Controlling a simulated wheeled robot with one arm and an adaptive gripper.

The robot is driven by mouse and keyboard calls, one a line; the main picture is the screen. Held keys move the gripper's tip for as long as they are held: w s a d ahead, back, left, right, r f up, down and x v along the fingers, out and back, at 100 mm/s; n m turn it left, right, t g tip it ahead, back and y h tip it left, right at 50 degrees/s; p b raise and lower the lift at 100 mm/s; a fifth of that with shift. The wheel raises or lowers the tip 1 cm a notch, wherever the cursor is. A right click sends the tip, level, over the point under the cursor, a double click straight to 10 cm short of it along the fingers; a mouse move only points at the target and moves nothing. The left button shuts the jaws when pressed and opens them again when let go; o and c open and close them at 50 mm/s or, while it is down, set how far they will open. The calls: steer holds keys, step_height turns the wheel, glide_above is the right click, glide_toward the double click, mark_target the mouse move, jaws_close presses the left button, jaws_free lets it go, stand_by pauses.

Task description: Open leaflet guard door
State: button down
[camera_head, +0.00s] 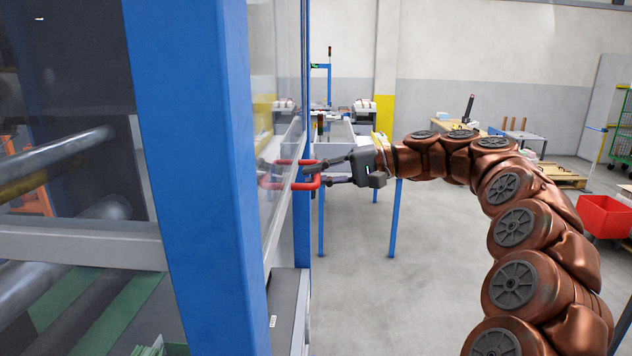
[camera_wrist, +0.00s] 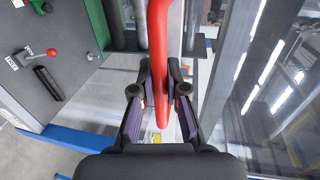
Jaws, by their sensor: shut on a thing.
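The guard door is a clear panel (camera_head: 284,115) in a frame beside a blue post, left of centre in the head view. It carries a red handle (camera_head: 310,184), which sticks out to the right. My gripper (camera_head: 322,175) reaches the handle from the right and is shut on it. In the wrist view the red handle (camera_wrist: 158,50) runs down between the two fingers of my gripper (camera_wrist: 160,92), with pads close on both sides. The clear panel (camera_wrist: 270,90) fills the right of that view. I cannot tell whether the door stands slightly ajar.
A thick blue post (camera_head: 195,150) stands close at the left, with rollers (camera_head: 55,160) behind it. Beyond my gripper is a grey tray on a blue-legged stand (camera_head: 393,220). A red bin (camera_head: 602,217) stands far right. The middle floor is clear.

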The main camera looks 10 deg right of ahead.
steer(key=shift+r, duration=0.1)
steer(key=c, duration=1.2)
jaws_free()
steer(key=shift+v, duration=5.95)
steer(key=shift+d, duration=0.1)
